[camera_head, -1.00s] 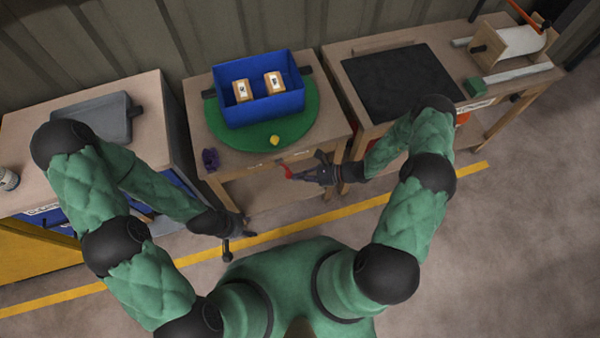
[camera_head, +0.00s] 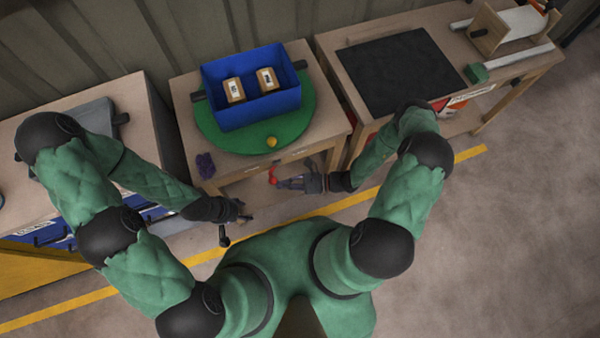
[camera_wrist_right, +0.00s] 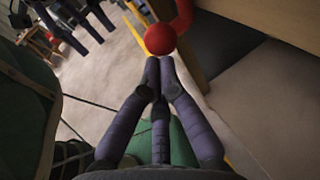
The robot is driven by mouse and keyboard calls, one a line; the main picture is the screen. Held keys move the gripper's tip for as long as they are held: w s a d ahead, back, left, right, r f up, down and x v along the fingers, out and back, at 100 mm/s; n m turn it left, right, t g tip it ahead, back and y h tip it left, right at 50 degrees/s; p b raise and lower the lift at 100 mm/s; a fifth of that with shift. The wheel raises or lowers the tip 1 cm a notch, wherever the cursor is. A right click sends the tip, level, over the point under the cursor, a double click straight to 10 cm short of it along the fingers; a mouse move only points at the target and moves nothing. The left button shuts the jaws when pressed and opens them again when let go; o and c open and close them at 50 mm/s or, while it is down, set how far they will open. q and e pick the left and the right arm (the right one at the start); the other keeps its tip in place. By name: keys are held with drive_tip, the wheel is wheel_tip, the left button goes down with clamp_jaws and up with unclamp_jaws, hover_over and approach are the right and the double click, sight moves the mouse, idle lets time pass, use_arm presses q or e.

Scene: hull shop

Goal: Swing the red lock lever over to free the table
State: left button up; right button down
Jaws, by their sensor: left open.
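The red lock lever (camera_head: 272,173) hangs at the front edge of the middle table (camera_head: 218,172), below the green turntable (camera_head: 305,128). In the right wrist view its round red knob (camera_wrist_right: 160,39) and part of its red arm (camera_wrist_right: 184,14) show. My right gripper (camera_head: 279,183) is beside the lever. In the wrist view its fingers (camera_wrist_right: 160,64) are closed together with their tips right at the knob; I cannot tell whether they touch it. The knob is not between them. My left gripper (camera_head: 240,214) is open and empty, left of the lever and in front of the table.
A blue bin (camera_head: 250,112) with two labelled boxes (camera_head: 267,80) stands on the turntable. A yellow knob (camera_head: 271,142) is at the turntable's front, and a purple object (camera_head: 205,165) lies at the table's left corner. Side benches stand left and right. Open floor is in front.

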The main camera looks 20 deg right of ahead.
use_arm(q)
drive_tip(key=shift+r, duration=0.3)
use_arm(e)
drive_tip(key=shift+a, duration=0.75)
use_arm(q)
drive_tip(key=shift+f, duration=0.1)
